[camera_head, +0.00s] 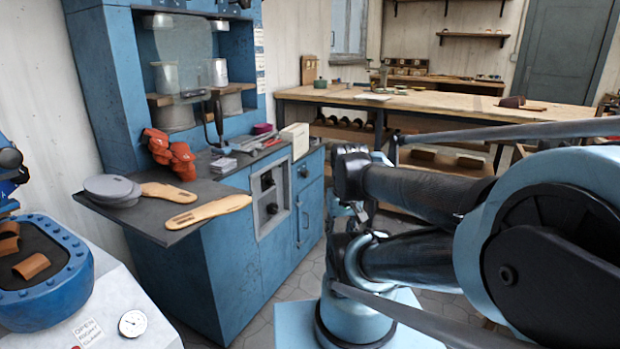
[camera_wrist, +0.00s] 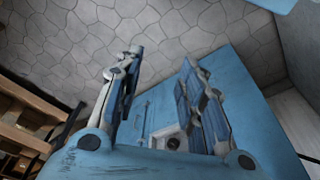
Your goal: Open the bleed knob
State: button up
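My gripper (camera_wrist: 162,60) is open and empty in the wrist view, its two fingers apart over the floor and a blue cabinet side. In the head view my arm fills the right, and the gripper is mostly hidden behind its links. I cannot tell which part is the bleed knob. Dark knobs (camera_head: 267,181) sit on the pale panel of the blue cabinet, and another knob (camera_head: 304,171) is to their right. A blue press (camera_head: 52,298) with a gauge (camera_head: 132,323) stands at the lower left, with a red part partly cut off by the bottom edge.
A long wooden workbench (camera_head: 440,102) stands behind. Tiled floor shows between the cabinet and my arm.

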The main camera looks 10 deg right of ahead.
jog(key=shift+o, duration=1)
jog(key=shift+s+r, duration=0.35)
jog(key=w+a+r+n+y, duration=0.2)
jog(key=w+r, duration=0.2)
jog(key=w, duration=0.6)
jog(key=w+a+r+n+y, duration=0.1)
jog(key=w+a+r+y, duration=0.3)
jog(key=w, duration=0.7)
jog(key=w+d+n+t+y, duration=0.2)
jog(key=w+d+n, duration=0.15)
jog(key=w, duration=1.55)
jog(key=w+d+f+n+t+y, duration=0.15)
jog(key=w+d+f, duration=0.25)
jog(key=w, duration=0.4)
jog(key=w+d+f+t+y, duration=0.1)
jog(key=w+d+f+y, duration=0.15)
jog(key=w, duration=0.45)
jog(key=n+t+y, duration=0.3)
jog(key=t, duration=0.1)
send_near(308, 174)
jog(key=x, duration=0.9)
jog(key=shift+w, duration=0.15)
